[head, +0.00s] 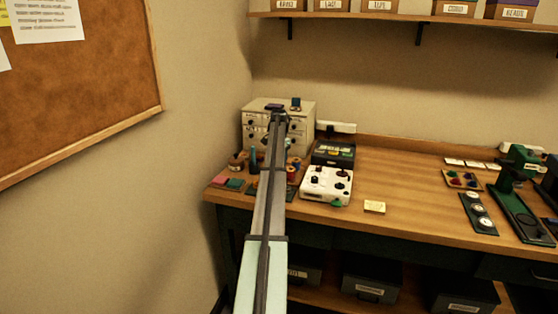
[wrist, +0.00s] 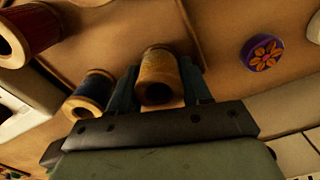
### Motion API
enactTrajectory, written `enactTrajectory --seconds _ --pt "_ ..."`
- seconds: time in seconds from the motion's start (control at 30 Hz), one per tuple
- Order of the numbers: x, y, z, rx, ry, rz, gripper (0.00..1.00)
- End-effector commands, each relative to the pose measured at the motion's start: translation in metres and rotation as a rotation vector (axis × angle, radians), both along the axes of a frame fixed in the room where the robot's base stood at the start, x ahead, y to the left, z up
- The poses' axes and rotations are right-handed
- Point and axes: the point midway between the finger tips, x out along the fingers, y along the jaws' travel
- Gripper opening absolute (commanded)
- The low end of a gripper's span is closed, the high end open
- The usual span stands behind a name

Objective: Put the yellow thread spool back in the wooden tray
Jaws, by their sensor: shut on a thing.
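My gripper (wrist: 160,84) is shut on a yellow thread spool (wrist: 159,66) in the wrist view. The spool sits between the two dark fingers, one end of it facing the camera. A brown wooden surface lies behind it, with a thin edge line that may be the wooden tray's (wrist: 190,24); I cannot tell whether the spool touches it. In the head view my arm covers the gripper and the held spool. Several spools (head: 296,163) show beside the arm there, and the tray is mostly hidden.
In the wrist view, a red spool (wrist: 28,32) and a dark blue spool (wrist: 91,92) are left of the held one. A purple disc with an orange flower (wrist: 262,52) lies right. In the head view, a white box with knobs (head: 326,186) stands close right of my arm.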

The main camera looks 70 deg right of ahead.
Motion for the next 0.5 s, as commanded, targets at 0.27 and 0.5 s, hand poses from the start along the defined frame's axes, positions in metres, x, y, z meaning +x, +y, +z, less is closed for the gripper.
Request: enactTrajectory --seconds 0.27,0.5 --pt "0.0 0.0 -0.0012 0.0 0.0 0.0 0.18" --pt "0.0001 -0.0001 -0.0022 0.0 0.0 0.0 0.65"
